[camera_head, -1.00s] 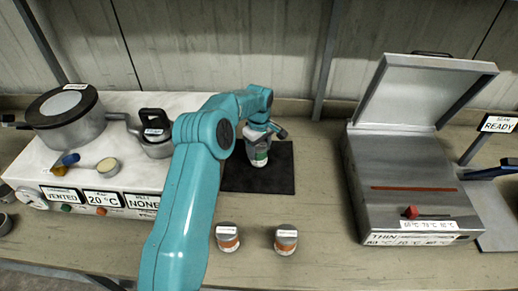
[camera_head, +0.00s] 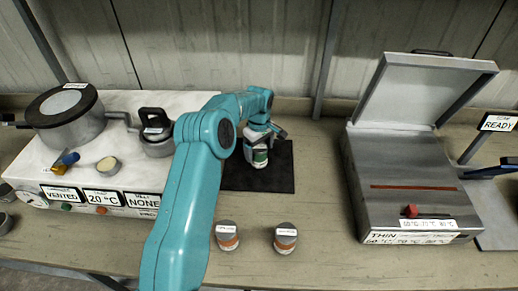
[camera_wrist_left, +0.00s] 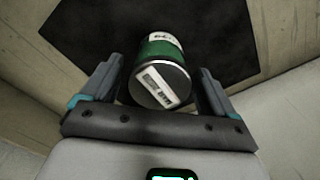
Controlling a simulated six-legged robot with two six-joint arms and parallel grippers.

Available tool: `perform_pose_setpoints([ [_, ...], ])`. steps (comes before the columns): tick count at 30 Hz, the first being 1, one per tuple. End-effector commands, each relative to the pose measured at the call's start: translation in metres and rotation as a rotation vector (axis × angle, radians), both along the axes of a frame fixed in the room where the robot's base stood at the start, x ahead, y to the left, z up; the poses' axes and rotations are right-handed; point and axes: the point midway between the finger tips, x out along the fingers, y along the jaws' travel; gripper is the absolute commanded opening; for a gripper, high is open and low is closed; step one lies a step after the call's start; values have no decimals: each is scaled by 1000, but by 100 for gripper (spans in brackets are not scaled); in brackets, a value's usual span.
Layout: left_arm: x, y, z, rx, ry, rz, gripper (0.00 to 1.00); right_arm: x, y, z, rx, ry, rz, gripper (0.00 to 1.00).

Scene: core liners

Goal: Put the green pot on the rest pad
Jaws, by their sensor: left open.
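The green pot (camera_head: 260,158) is a small grey-lidded can with a green band and a white label. It stands on the black rest pad (camera_head: 230,178), near the pad's upper middle. In the left wrist view the pot (camera_wrist_left: 160,75) sits between the fingers of my left gripper (camera_wrist_left: 152,88), with a dark gap at the right finger. My left gripper (camera_head: 262,138) is open around the pot, its fingers partly hidden by my arm in the head view. My right gripper does not show in the head view.
Two orange-banded pots (camera_head: 227,236) (camera_head: 286,238) stand in front of the pad. A white unit (camera_head: 40,165) with a lidded vessel (camera_head: 66,115) is at left. An open metal box (camera_head: 405,185) is at right. The bench between pad and box is clear.

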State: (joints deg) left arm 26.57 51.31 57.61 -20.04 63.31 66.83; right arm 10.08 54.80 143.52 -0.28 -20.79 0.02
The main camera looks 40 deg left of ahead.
Motion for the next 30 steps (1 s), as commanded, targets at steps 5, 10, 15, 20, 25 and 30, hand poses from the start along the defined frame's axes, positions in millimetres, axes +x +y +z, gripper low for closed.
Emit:
perform_pose_setpoints([
  [5,2,1,36,4,-8,0,88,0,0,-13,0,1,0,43],
  [10,1,0,77,2,-7,1,88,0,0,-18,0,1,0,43],
  [15,1,0,106,2,-5,0,88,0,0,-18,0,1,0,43],
  [20,0,0,117,1,-4,0,88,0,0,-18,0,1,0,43],
  [25,0,0,117,1,-3,0,88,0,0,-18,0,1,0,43],
  [30,0,0,117,1,-3,0,88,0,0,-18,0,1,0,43],
])
